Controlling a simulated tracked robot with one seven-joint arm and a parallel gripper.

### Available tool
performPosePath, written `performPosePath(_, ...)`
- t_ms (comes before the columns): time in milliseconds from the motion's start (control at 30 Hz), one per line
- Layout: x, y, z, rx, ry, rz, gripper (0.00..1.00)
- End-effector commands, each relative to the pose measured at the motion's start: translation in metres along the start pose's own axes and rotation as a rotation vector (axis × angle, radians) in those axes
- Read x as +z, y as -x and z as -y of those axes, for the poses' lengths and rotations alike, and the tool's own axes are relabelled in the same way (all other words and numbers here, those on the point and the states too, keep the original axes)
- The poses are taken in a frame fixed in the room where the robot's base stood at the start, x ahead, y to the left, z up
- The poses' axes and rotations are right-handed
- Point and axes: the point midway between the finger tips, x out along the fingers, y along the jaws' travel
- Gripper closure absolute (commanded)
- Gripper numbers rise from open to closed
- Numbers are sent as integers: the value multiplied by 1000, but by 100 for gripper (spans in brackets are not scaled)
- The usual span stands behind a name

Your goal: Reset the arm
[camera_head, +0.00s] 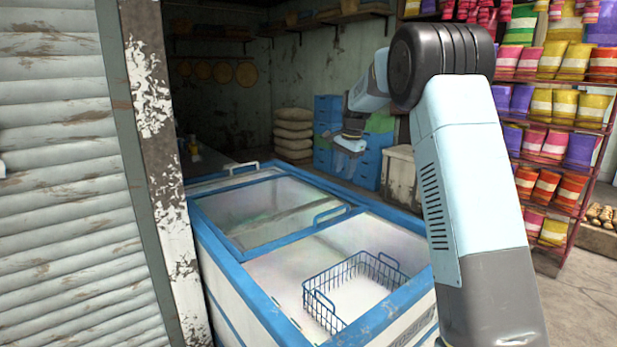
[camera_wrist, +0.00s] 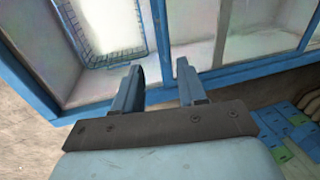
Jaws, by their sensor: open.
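My arm rises at the right of the head view and bends over at its black joint. My gripper (camera_head: 350,146) hangs from it above the far right edge of the freezer. In the wrist view my gripper (camera_wrist: 158,80) shows two blue-grey fingers apart with nothing between them. The chest freezer (camera_head: 262,306) is white with a blue rim. Its near section is open and holds a blue wire basket (camera_head: 345,276), which looks empty. The basket also shows at the top left of the wrist view (camera_wrist: 88,58).
A corrugated shutter (camera_head: 65,190) and peeling post (camera_head: 165,180) stand close on the left. A rack of bright packets (camera_head: 545,140) stands at the right. Blue crates (camera_head: 368,165), stacked sacks (camera_head: 293,135) and a pale box (camera_head: 398,175) stand behind the freezer. Bare floor shows at lower right.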

Motion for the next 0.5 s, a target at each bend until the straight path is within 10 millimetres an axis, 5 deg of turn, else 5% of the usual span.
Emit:
performPosePath(200, 26, 58, -44, -32, 111, -30, 59)
performPosePath(500, 70, 117, -113, -63, 280, -76, 59)
